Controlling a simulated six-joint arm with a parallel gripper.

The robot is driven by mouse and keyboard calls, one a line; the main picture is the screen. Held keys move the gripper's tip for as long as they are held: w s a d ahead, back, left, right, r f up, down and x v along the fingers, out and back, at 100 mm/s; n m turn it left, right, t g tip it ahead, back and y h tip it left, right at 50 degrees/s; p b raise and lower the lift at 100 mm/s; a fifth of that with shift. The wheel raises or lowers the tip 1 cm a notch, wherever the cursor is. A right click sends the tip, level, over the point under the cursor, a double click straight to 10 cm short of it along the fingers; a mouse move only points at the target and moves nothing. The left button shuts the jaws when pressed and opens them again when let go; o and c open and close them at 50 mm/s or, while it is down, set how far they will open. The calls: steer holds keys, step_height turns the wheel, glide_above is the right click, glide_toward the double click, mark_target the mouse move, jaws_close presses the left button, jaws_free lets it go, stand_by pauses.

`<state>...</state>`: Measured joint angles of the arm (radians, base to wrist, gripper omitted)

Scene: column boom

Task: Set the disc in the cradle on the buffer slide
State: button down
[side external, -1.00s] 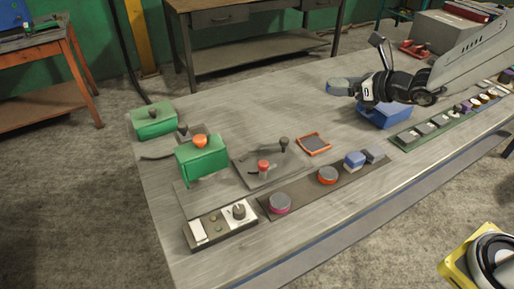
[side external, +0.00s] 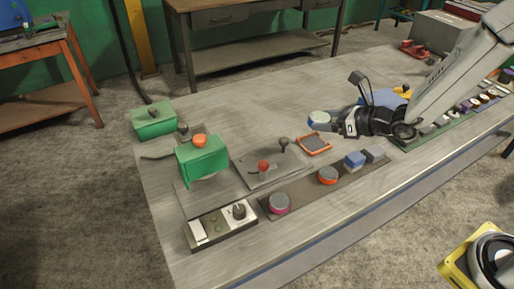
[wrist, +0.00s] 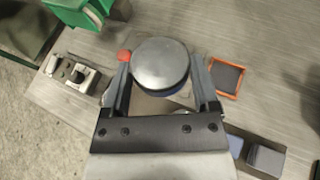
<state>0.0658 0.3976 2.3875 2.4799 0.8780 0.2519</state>
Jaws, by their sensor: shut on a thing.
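The disc (side external: 321,117), grey on top with a blue side, is held flat between the fingers of my gripper (side external: 328,121). In the wrist view the disc (wrist: 160,63) sits between the two fingers of my gripper (wrist: 160,80). They are shut on it, and it hides what lies beneath. In the side view it hangs above the table near the orange-framed square pad (side external: 314,144). A grey plate (side external: 262,177) with a red knob (side external: 263,166) and a dark-knobbed lever (side external: 284,142) lies left of it. I cannot tell which part is the cradle.
A dark strip in front carries a pink-sided disc (side external: 279,203), an orange-sided disc (side external: 328,175), a blue block (side external: 355,159) and a grey block (side external: 374,153). Left stand a green box (side external: 202,158) and a switch box (side external: 220,227). The table behind the plate is clear.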

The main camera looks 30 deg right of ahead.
steer(key=n+y, duration=0.2)
glide_above(309, 195)
step_height(309, 195, down, 9)
steer(key=shift+r+g, duration=0.2)
steer(key=shift+g, duration=0.2)
steer(key=shift+a+f, duration=0.1)
steer(key=shift+f, duration=2.8)
steer(key=shift+f, duration=1.9)
steer(key=shift+f, duration=0.2)
jaws_free()
